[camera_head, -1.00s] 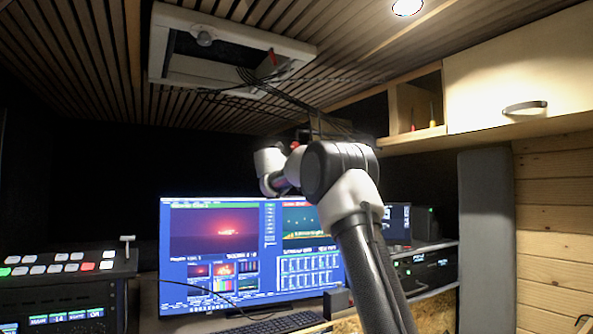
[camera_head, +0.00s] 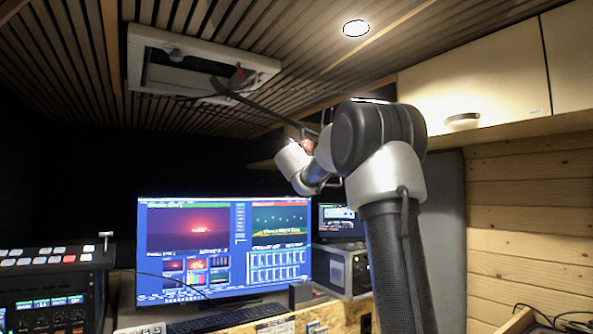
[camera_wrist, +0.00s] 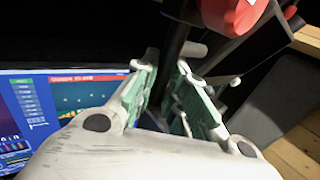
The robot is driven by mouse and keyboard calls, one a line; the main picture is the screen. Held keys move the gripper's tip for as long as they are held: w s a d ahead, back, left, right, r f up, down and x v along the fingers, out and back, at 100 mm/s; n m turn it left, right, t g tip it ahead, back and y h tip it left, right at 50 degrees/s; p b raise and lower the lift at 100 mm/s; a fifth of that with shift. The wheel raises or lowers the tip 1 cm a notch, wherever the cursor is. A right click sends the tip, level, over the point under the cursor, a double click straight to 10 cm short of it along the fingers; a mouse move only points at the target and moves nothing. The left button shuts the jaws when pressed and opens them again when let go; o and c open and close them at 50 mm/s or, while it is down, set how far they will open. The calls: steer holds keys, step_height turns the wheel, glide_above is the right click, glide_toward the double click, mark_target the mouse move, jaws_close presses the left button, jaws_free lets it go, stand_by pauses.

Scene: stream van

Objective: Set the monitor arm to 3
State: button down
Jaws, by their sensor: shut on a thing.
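My gripper (camera_wrist: 165,68) is shut around a dark bar (camera_wrist: 178,28) in the wrist view, with a finger on each side of it. In the head view a long black bar (camera_head: 262,108), which looks like the monitor arm, slants down from the ceiling hatch to near my gripper. A red part (camera_wrist: 232,12) sits close above the fingers, and a small red spot (camera_head: 307,146) shows there in the head view. My own arm hides part of this area. No number marks on the monitor arm are readable.
A large lit monitor (camera_head: 225,250) stands on the desk, with a smaller screen (camera_head: 340,221) behind it. A switcher panel (camera_head: 50,256) is at the left. The ceiling hatch (camera_head: 262,75) is above, and wall cabinets (camera_head: 475,75) are at the upper right.

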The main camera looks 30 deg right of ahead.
steer(key=shift+s+d, duration=0.2)
steer(key=shift+s, duration=0.1)
steer(key=c, duration=1.5)
jaws_free()
steer(key=shift+o, duration=0.2)
steer(key=v, duration=1.2)
steer(key=shift+w+a, duration=0.1)
